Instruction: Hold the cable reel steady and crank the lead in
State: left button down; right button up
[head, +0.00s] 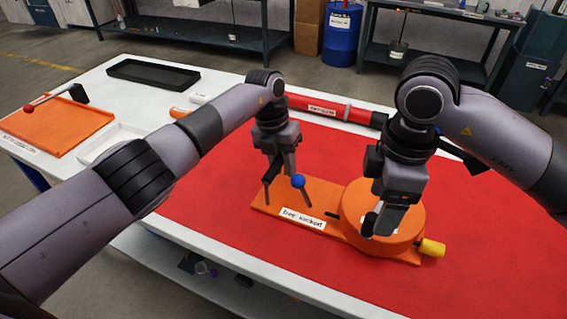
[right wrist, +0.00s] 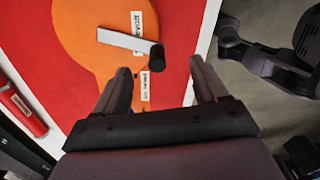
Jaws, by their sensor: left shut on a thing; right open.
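The orange cable reel has a flat base (head: 262,199) and a round drum (head: 410,226) on the red mat. My left gripper (head: 279,172) is shut on a dark handle (head: 267,191) at the base's left end; the fingers partly hide the grip. A blue ball (head: 299,181) is beside these fingers. My right gripper (head: 385,212) is above the drum, its fingers open. In the right wrist view a pale crank arm (right wrist: 122,40) with a black knob (right wrist: 156,59) lies over the drum. The knob appears between the open fingertips; contact cannot be told. A yellow piece (head: 432,248) protrudes at the right.
Behind the reel lies a red tube (head: 318,108). An orange board (head: 55,125), a white tray (head: 108,140) and a black tray (head: 153,74) are at the left of the table. The red mat (head: 215,225) is clear in front.

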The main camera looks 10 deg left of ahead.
pick_arm(q)
jog(key=shift+a, duration=0.1)
jog(key=c, duration=0.8)
grip_release()
notch_tip(320, 180, up, 12)
jog(key=a, duration=0.2)
jog(key=shift+w+a+f, duration=0.15)
jog(key=shift+w, duration=0.15)
